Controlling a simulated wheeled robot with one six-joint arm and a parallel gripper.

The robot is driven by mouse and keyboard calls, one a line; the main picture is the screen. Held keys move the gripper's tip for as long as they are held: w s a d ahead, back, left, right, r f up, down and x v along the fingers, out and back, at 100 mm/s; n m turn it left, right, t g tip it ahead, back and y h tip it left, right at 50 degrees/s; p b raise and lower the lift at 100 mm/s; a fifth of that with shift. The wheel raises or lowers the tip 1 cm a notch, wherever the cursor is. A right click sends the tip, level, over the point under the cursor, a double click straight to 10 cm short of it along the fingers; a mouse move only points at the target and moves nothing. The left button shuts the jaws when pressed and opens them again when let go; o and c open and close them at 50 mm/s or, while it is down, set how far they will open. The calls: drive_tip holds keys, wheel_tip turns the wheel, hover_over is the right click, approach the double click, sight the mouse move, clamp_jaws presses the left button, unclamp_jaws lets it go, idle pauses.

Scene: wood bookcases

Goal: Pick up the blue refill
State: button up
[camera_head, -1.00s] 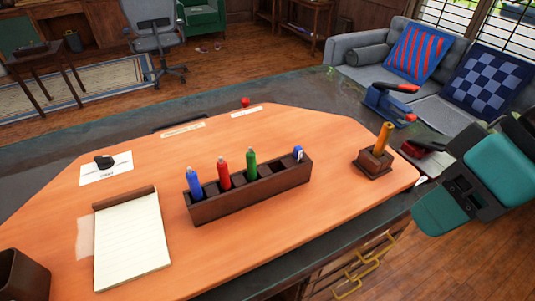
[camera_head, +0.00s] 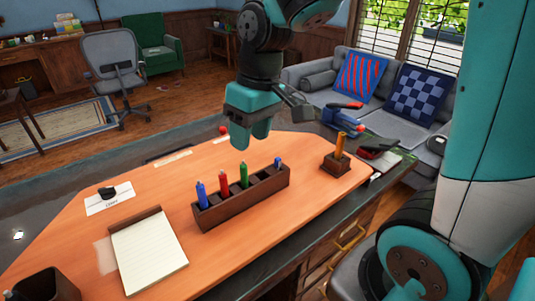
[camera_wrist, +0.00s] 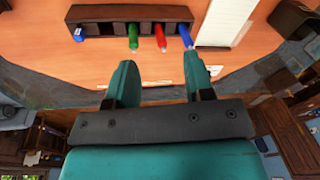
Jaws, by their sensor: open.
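The blue refill (camera_head: 201,195) stands upright in the left end compartment of a dark wooden holder (camera_head: 245,205). A red one (camera_head: 223,184) and a green one (camera_head: 244,175) stand beside it. A shorter blue piece (camera_head: 278,162) sits at the holder's right end. In the wrist view the blue refill (camera_wrist: 186,37) is at the top, right of the red one (camera_wrist: 160,38) and above the right finger's tip. My gripper (camera_head: 251,137) is open and empty above the desk, behind the holder. The lower parts of the refills are hidden inside the holder.
A notepad (camera_head: 148,255) lies left of the holder. A small wooden stand with an orange stick (camera_head: 340,146) is at right. A stapler-like blue object (camera_head: 343,117) and a dark cup (camera_head: 45,287) are on the desk. Bare desktop lies behind the holder.

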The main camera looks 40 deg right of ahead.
drive_tip(key=w+d+m+h+p, duration=0.1)
drive_tip(key=w+d+m, duration=0.1)
drive_tip(key=w+d, duration=0.35)
drive_tip(key=w+d+m+h+p, duration=0.1)
drive_tip(key=w+d+p, duration=0.1)
drive_tip(key=d, duration=0.6)
drive_tip(key=p, duration=0.2)
hover_over(278, 158)
drive_tip(key=shift+g, duration=0.4)
drive_tip(key=f, duration=1.1)
drive_tip(key=shift+d, duration=0.35)
drive_tip(key=shift+a+f+p, duration=0.2)
drive_tip(key=shift+f+p, duration=0.3)
drive_tip(key=shift+f, duration=1)
drive_tip(key=shift+a+f+p, duration=0.15)
drive_tip(key=shift+f+p, duration=0.3)
drive_tip(key=shift+f, duration=1)
clamp_jaws()
